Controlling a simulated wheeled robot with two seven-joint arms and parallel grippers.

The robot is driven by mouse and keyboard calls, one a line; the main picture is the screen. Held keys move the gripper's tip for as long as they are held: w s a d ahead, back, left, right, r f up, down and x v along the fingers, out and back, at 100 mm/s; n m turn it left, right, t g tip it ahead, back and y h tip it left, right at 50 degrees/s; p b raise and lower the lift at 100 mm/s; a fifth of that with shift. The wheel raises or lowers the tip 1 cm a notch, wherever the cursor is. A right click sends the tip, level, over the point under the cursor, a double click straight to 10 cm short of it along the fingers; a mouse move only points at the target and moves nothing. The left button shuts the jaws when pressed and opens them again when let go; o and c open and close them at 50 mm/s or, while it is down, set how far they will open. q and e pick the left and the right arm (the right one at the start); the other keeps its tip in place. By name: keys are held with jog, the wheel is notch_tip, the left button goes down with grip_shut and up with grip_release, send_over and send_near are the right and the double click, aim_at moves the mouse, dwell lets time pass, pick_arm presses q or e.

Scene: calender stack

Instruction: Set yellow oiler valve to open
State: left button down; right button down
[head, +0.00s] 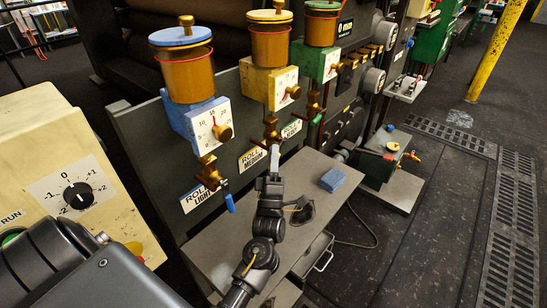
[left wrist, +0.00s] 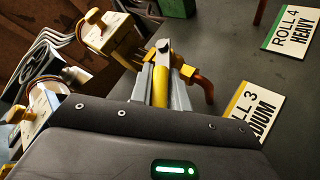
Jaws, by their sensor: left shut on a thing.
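The yellow oiler (head: 268,82) is the middle of three on the slanted dark panel, with an amber reservoir and a white dial plate. Its brass valve (head: 271,131) sits below it. My left gripper (head: 274,160) is just under this valve, in front of the ROLL 3 MEDIUM label (head: 252,159). In the left wrist view, the left gripper (left wrist: 160,82) is shut on the yellow valve handle (left wrist: 161,88), which lies between its fingers. The head view hides the handle behind the fingers. My right gripper is not seen.
The blue oiler (head: 193,115) stands to the left with its blue valve handle (head: 230,203) below. The green oiler (head: 322,60) is to the right. A grey cabinet top (head: 312,172) with a blue block (head: 333,180) lies below. A cream control box (head: 60,150) stands at the left.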

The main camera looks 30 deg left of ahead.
pick_arm(q)
jog(key=shift+r, duration=0.2)
jog(key=c, duration=1.4)
grip_release()
jog(key=shift+f, duration=0.1)
